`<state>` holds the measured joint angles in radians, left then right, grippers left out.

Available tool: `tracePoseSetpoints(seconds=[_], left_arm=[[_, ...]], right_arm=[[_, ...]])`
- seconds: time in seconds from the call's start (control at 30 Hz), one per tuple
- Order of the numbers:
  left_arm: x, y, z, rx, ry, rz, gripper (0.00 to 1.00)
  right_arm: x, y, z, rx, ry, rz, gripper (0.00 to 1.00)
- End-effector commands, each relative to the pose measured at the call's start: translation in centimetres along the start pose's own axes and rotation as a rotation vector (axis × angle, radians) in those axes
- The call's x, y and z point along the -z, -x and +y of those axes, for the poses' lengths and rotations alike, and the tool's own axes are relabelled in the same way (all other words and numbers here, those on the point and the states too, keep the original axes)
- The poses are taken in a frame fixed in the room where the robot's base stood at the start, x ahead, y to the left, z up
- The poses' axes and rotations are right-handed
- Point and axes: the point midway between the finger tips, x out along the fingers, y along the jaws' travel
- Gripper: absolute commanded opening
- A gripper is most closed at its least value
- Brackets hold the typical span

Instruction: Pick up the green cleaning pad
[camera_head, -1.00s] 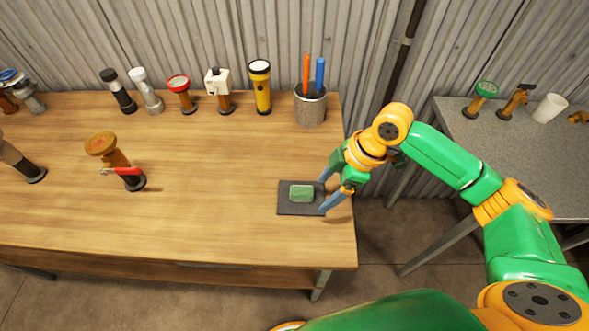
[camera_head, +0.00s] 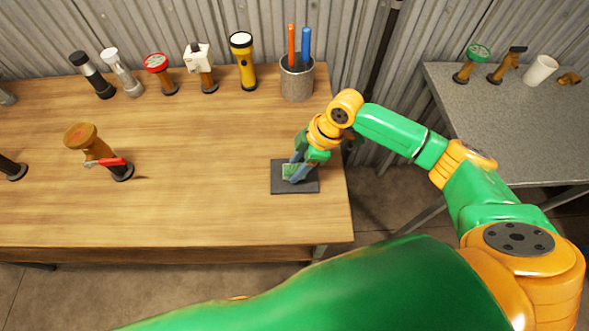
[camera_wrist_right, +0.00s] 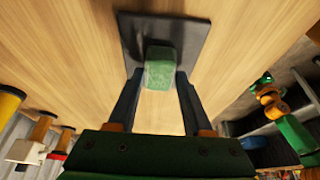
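The green cleaning pad (camera_head: 289,170) is a small block over the dark square mat (camera_head: 295,188) near the right end of the wooden table. My right gripper (camera_head: 296,168) is at the pad, and its fingers partly cover it. In the right wrist view the pad (camera_wrist_right: 161,68) sits between the two fingertips (camera_wrist_right: 160,75), which appear to press on its sides. The pad overlaps the mat's edge (camera_wrist_right: 190,30) there; I cannot tell whether it is clear of the mat. My left gripper is not in view.
A metal cup (camera_head: 297,80) with orange and blue sticks stands behind the mat. A yellow flashlight (camera_head: 243,62) and several tools line the table's back. A brown valve (camera_head: 98,152) with a red lever stands left. The table's middle is clear. A grey table (camera_head: 500,125) is at right.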

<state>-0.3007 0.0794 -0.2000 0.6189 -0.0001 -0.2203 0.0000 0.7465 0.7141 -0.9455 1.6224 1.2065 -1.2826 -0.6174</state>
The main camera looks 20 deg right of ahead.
Motion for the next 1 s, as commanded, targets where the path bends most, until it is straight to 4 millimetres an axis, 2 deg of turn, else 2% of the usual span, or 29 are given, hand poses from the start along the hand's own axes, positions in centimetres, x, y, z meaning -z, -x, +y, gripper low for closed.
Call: tracePoseSetpoints(seconds=[0.03, 0.17, 0.47, 0.57, 0.67, 0.87, 1.0], left_arm=[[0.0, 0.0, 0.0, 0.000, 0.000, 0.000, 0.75], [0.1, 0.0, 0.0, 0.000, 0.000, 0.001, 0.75], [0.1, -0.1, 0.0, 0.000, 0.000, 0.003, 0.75], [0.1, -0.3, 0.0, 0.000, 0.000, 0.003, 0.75], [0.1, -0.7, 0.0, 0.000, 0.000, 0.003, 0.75], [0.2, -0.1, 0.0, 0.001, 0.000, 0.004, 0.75], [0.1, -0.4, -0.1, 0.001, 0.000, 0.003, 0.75]], right_arm=[[0.0, 0.0, 0.0, 0.000, 0.000, 0.000, 0.34], [0.0, 0.0, 0.0, 0.000, 0.000, 0.000, 0.00], [0.1, 0.3, 0.0, -0.001, 0.001, 0.000, 0.00], [0.5, 1.2, 0.1, -0.003, 0.002, 0.001, 0.00], [1.4, 3.1, 0.0, -0.003, 0.004, 0.003, 0.00], [5.8, 7.3, -4.0, -0.003, 0.011, 0.005, 0.00], [8.7, 8.2, -7.7, 0.000, 0.014, 0.005, 0.00]])
